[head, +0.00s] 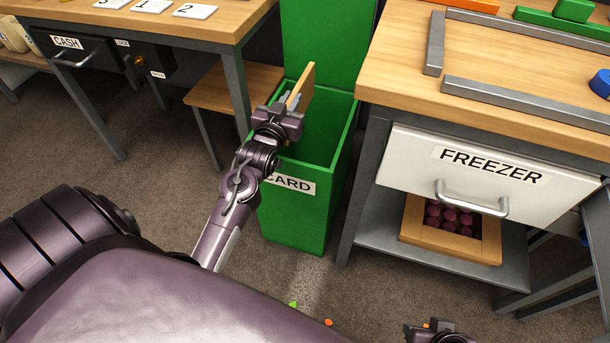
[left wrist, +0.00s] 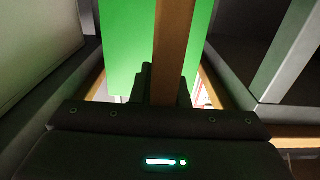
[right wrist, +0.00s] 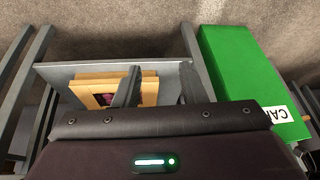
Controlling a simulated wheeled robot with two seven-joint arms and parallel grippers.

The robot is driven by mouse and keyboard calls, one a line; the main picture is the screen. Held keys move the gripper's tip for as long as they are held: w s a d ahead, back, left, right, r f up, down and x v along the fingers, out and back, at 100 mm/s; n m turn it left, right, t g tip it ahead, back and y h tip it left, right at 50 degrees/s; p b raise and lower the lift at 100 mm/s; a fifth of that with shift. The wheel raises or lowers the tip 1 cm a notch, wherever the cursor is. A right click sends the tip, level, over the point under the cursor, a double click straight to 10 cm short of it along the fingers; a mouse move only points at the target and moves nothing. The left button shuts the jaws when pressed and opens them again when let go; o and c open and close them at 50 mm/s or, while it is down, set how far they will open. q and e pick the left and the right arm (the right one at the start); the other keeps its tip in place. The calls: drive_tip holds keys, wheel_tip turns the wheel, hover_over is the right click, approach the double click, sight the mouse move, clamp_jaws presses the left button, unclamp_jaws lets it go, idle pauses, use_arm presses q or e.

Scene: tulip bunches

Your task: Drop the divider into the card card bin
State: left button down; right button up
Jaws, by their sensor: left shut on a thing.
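The divider (head: 303,84) is a thin tan strip. My left gripper (head: 290,103) is shut on it and holds it tilted upright at the mouth of the card bin. In the left wrist view the divider (left wrist: 174,40) runs up from between the fingers, with green behind it. The card bin (head: 310,215) is a tall green box, open at the top, with a "CARD" label partly hidden by my left arm. It also shows in the right wrist view (right wrist: 235,75). My right gripper (right wrist: 158,88) is open and empty, its fingers apart before the freezer stand's lower shelf.
A green panel (head: 328,40) stands up behind the bin. Close on the right is a wooden-topped bench (head: 400,75) with a white freezer drawer (head: 400,165) and a box of dark round items (head: 420,238) below. A small wooden table (head: 205,95) and cash desk stand left.

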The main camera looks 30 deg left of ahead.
use_arm(q)
drive_tip(key=shift+f, duration=0.35)
use_arm(e)
drive_tip(key=shift+w+a, duration=0.2)
drive_tip(key=shift+a, duration=0.35)
use_arm(q)
drive_tip(key=c, duration=1.3)
unclamp_jaws()
drive_tip(key=p+v, duration=0.1)
drive_tip(key=v, duration=0.6)
drive_tip(key=shift+s, duration=0.4)
use_arm(e)
drive_tip(key=shift+s+d, duration=0.25)
drive_tip(key=shift+d, duration=0.6)
